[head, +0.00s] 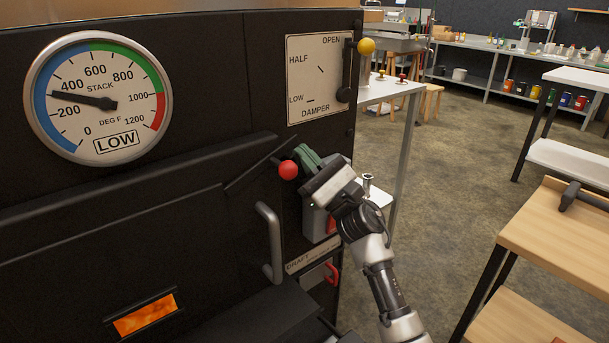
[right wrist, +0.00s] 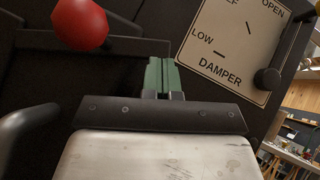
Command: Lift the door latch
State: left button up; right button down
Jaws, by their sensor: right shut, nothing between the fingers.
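The door latch shows as a thin dark bar ending at a red ball knob (head: 288,170), on the black front of the evaporator above the door handle (head: 270,241). My right gripper (head: 307,158), with green fingers, is shut and empty just right of the knob. In the right wrist view, the knob (right wrist: 80,24) is at the upper left, and the shut green fingers (right wrist: 163,76) are to its right, apart from it in the picture. I cannot tell whether they touch the bar behind. My left gripper is out of view.
A stack gauge (head: 98,98) reads in the low blue zone. A damper plate (head: 319,79) with a yellow-knobbed lever (head: 366,46) is above my gripper. A draft control with a red handle (head: 332,273) is below. A wooden table (head: 560,237) stands right; open floor lies between.

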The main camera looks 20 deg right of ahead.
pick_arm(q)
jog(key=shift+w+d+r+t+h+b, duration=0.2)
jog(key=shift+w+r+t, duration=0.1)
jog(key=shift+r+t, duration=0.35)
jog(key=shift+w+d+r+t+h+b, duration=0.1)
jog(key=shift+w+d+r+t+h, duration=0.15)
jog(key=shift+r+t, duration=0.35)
pick_arm(e)
jog(key=s+a+r+n+g+y, duration=0.1)
jog(key=a+r+n+g+y, duration=0.1)
jog(key=r+n+g, duration=0.6)
jog(key=shift+s+a+n+g, duration=0.25)
jog(key=shift+a+n, duration=0.5)
jog(key=shift+n, duration=0.75)
